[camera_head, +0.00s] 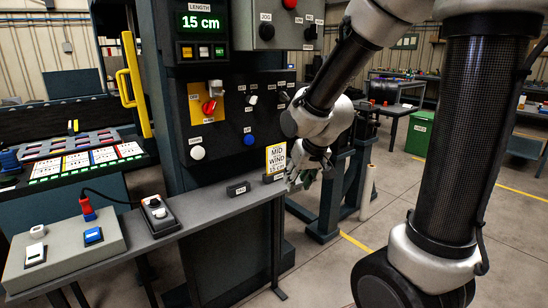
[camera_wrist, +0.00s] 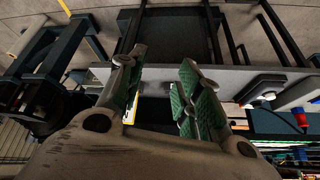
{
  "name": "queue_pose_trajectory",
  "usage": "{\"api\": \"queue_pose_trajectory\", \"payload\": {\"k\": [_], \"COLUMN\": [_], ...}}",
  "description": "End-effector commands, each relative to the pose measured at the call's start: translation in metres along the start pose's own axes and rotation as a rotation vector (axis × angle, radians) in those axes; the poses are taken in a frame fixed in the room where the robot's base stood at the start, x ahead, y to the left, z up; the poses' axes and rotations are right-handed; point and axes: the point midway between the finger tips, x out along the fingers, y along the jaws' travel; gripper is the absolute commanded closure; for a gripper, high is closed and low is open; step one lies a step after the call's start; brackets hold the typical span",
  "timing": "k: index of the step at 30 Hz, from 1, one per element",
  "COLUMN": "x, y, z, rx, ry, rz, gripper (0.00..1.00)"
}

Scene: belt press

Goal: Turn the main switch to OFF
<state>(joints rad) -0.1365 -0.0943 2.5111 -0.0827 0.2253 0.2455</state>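A red rotary knob (camera_head: 209,105) on a yellow plate (camera_head: 195,103) sits at the upper left of the dark control panel (camera_head: 228,150); it looks like the main switch. Its handle appears slanted, and its label is too small to read. A small pale metal piece (camera_head: 215,86) is at the plate's upper right edge. My gripper (camera_head: 310,178) is to the right of and below the knob, apart from it, near the right end of the grey shelf. In the wrist view my gripper (camera_wrist: 160,85) has its green-padded fingers spread, with nothing held between them. The knob is not visible there.
The panel also has a white button (camera_head: 197,153), a blue button (camera_head: 249,139) and small black selectors. A card reading "MID WIND 15 cm" (camera_head: 277,158) stands near my gripper. The grey shelf (camera_head: 215,208) runs below the panel, holding a small control box (camera_head: 157,212).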

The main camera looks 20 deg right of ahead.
Motion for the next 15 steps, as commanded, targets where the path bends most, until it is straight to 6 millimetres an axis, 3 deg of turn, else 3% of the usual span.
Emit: {"api": "queue_pose_trajectory", "payload": {"k": [5,7,11,15], "x": [0.017,0.031,0.052,0.048], "y": [-0.023,-0.045,-0.098,-0.146], "z": [0.008,0.001,-0.051,-0.12], "rx": [-0.052,-0.08,-0.059,0.025], "ry": [-0.044,-0.039,0.142,0.411], "rz": [-0.02,-0.047,-0.148,-0.279], "gripper": [0.65,0.65,0.65,0.65]}}
